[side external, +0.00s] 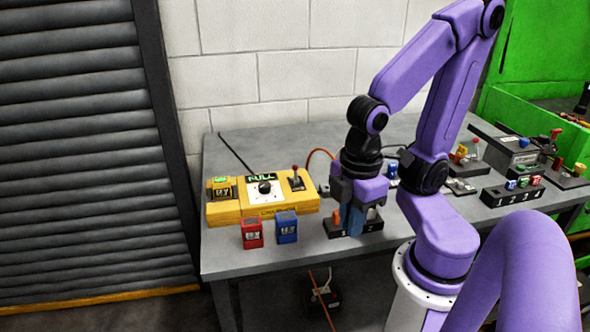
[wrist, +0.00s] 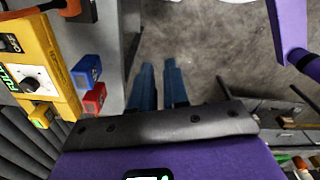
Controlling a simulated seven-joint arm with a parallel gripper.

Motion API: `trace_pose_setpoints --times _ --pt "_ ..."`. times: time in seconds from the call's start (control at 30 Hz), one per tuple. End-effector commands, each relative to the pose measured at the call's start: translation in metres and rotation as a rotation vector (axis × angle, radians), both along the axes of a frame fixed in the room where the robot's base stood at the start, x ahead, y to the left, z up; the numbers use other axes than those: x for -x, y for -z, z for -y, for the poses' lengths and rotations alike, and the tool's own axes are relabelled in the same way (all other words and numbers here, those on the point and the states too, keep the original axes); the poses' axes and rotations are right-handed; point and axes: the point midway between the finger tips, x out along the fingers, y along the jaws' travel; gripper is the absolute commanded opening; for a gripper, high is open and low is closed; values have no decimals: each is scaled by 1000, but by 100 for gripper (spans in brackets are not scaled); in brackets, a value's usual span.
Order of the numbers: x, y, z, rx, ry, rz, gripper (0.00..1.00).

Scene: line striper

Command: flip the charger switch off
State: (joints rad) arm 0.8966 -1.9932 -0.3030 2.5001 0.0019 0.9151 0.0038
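The yellow charger (side external: 262,209) sits on the grey table with a FULL display and a round dial. Its switch (side external: 296,180), a dark plate with a red-tipped upright lever, is at its right end. In the wrist view the charger (wrist: 45,66) is at the left edge, and an OFF mark shows on the switch plate (wrist: 11,43); the lever position is unclear there. My gripper (side external: 356,222) points down, to the right of the charger and in front of it. In the wrist view its fingers (wrist: 162,84) are slightly apart with nothing between them, over floor.
A red battery (side external: 252,233) and a blue battery (side external: 287,228) stand before the charger. A black box with an orange part (side external: 336,218) is partly hidden behind my fingers. Three coloured buttons on a black box (side external: 512,190) and other levers are at the right. Bare floor lies beyond the table edge.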

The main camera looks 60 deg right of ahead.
Motion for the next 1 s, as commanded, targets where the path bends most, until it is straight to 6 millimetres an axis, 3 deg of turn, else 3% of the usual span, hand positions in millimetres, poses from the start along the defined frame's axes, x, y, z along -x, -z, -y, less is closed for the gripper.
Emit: trace_pose_setpoints --times 0.27,0.57,0.77,1.0 --pt "-34 -12 -10 21 274 -20 0" --pt "-108 -31 -13 64 826 -61 0" --pt "-158 -40 -2 97 1193 -88 0" --pt "-216 -49 27 139 1630 -121 0"
